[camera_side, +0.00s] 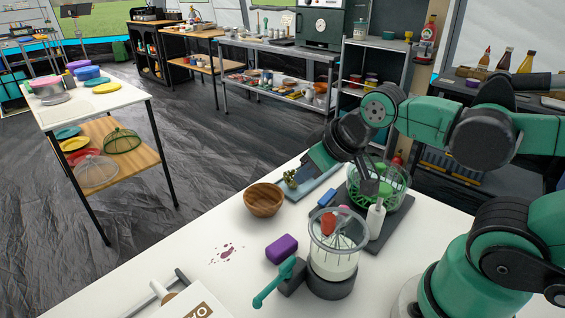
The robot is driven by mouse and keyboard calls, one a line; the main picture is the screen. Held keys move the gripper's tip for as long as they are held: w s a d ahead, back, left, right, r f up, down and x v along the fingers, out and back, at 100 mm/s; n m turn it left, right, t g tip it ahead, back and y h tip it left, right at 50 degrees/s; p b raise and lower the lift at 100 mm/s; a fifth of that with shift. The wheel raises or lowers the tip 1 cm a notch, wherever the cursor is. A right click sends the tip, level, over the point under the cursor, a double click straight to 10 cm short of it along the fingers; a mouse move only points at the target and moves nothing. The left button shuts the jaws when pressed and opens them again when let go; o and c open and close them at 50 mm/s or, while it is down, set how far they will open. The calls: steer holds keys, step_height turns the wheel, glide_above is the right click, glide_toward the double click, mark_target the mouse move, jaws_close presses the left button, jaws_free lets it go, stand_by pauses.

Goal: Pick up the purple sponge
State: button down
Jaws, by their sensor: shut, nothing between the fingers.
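The purple sponge (282,249) lies on the white counter (215,280), left of a clear container and just right of a dark red stain. Nothing covers it from this side. My gripper (371,188) is shut and empty. It points down in front of the green wire rack, above and to the right of the sponge and well apart from it. The fingertips are small and partly lost against the rack and a white bottle.
The counter left of the sponge is mostly clear.

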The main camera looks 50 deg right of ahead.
stand_by(0.3)
steer(key=shift+c, duration=1.6)
jaws_free()
steer(key=n+g+y, duration=0.4)
steer(key=n+g, duration=0.2)
steer(key=n, duration=0.8)
glide_toward(286, 242)
steer(key=shift+w+a+f, duration=0.2)
steer(key=shift+w+f, duration=0.1)
steer(key=shift+f, duration=0.2)
steer(key=shift+w+a+f, duration=0.15)
steer(key=shift+w+f, duration=0.1)
steer(key=shift+f, duration=0.25)
steer(key=n, duration=0.1)
steer(key=f+n, duration=0.1)
steer(key=shift+s+a+f+n+g, duration=0.1)
steer(key=shift+f+n+g, duration=0.2)
steer(key=shift+g, duration=0.1)
steer(key=shift+y, duration=0.3)
steer(key=shift+x, duration=2.75)
